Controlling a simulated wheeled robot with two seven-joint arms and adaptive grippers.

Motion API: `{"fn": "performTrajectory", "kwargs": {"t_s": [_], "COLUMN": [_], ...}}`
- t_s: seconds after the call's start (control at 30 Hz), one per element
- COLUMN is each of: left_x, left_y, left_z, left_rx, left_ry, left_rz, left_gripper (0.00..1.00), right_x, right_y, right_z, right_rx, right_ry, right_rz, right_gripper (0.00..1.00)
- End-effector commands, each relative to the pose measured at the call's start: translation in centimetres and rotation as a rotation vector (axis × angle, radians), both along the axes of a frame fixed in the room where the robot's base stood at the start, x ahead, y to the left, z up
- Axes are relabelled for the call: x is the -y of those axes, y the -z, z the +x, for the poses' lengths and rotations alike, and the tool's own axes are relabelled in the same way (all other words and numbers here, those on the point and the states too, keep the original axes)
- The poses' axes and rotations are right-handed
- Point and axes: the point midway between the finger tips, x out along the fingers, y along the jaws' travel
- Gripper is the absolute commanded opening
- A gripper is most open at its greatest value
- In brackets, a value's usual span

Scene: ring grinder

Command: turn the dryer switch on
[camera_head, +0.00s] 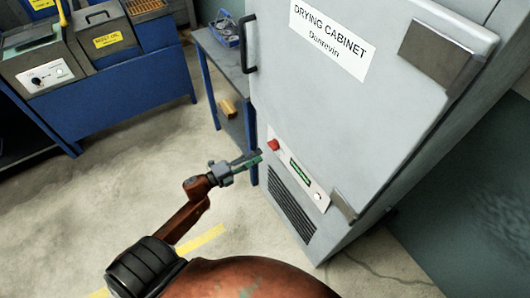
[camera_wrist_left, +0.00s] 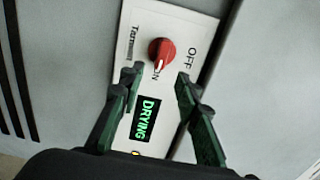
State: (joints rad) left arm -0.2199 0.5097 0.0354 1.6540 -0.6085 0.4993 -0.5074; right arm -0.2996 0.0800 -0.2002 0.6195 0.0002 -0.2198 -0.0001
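The dryer switch is a red rotary knob (camera_head: 272,144) on the white control panel of the drying cabinet (camera_head: 330,115). The green display (camera_wrist_left: 146,118) is lit and reads DRYING. My left gripper (camera_head: 252,160) is just in front of the panel. In the left wrist view its green-black fingers (camera_wrist_left: 159,79) are spread and empty, with the tips just below the knob, apart from it. My right gripper is out of view.
A grey machine with a control box (camera_head: 48,75) is at the far left. The cabinet has a vent grille (camera_head: 290,203) below the panel. The floor between is clear.

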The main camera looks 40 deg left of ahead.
Motion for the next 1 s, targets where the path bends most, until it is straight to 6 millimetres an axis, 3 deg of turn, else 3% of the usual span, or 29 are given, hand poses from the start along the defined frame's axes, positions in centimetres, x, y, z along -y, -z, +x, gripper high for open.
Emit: {"fn": "performTrajectory", "kwargs": {"t_s": [0.1,0.33,1.0], "left_x": [-1.0,-2.0,-2.2], "left_y": [0.1,0.0,0.0], "left_z": [-2.3,-4.9,-5.3], "left_rx": [-0.003,-0.001,-0.002], "left_ry": [-0.001,0.0,-0.001], "left_rz": [0.001,0.0,-0.001], "left_gripper": [0.3,0.3,0.3], "right_x": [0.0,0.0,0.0], "right_y": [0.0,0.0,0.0], "right_z": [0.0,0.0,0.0], "right_rx": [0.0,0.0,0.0], "right_ry": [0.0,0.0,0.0], "right_rz": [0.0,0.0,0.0], "right_gripper": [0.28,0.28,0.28]}}
